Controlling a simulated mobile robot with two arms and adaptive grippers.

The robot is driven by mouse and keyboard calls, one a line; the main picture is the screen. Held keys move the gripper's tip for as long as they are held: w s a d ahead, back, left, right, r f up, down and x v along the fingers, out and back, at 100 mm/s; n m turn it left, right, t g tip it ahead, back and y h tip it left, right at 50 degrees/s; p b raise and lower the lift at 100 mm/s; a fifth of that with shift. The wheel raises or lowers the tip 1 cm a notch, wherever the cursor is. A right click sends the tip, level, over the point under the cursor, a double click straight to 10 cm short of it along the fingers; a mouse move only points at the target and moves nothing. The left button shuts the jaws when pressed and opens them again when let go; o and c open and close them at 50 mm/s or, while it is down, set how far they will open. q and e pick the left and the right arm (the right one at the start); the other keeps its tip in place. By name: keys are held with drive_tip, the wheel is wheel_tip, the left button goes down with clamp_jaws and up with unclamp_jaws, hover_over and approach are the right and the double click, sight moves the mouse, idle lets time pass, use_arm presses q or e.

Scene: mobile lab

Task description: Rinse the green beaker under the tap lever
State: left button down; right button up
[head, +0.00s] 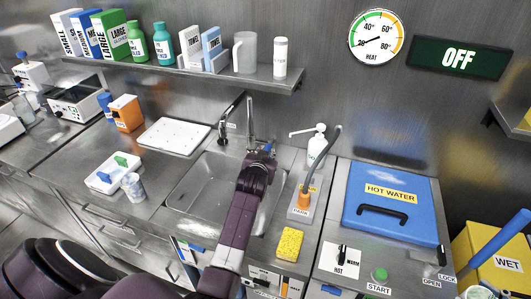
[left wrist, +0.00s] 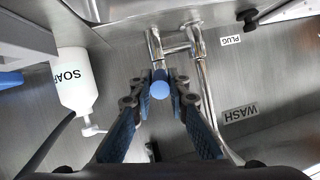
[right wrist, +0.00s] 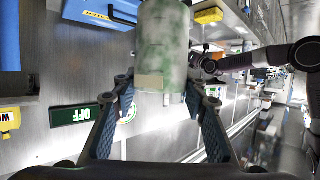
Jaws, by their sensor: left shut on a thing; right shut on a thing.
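My left gripper (head: 262,158) is at the back of the sink by the tap (head: 249,128). In the left wrist view its fingers (left wrist: 160,85) are shut on the blue round end of the tap lever (left wrist: 160,90). The metal tap pipes (left wrist: 200,65) show just beyond it. The green beaker (right wrist: 162,40) shows only in the right wrist view. It is pale and cloudy with green smears and a cream patch low on its side. My right gripper (right wrist: 160,84) is shut on it.
The sink basin (head: 188,203) looks empty. A soap bottle (head: 317,147), a hose on a stand marked PARK (head: 301,207) and a yellow sponge (head: 290,244) are to its right. A white tray (head: 174,136) lies left of it. A shelf (head: 200,72) hangs above.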

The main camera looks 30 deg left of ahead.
use_arm(q)
drive_tip(key=c, duration=1.8)
unclamp_jaws()
drive_tip(key=shift+c, duration=0.2)
drive_tip(key=v, duration=1.2)
drive_tip(key=shift+f, duration=0.1)
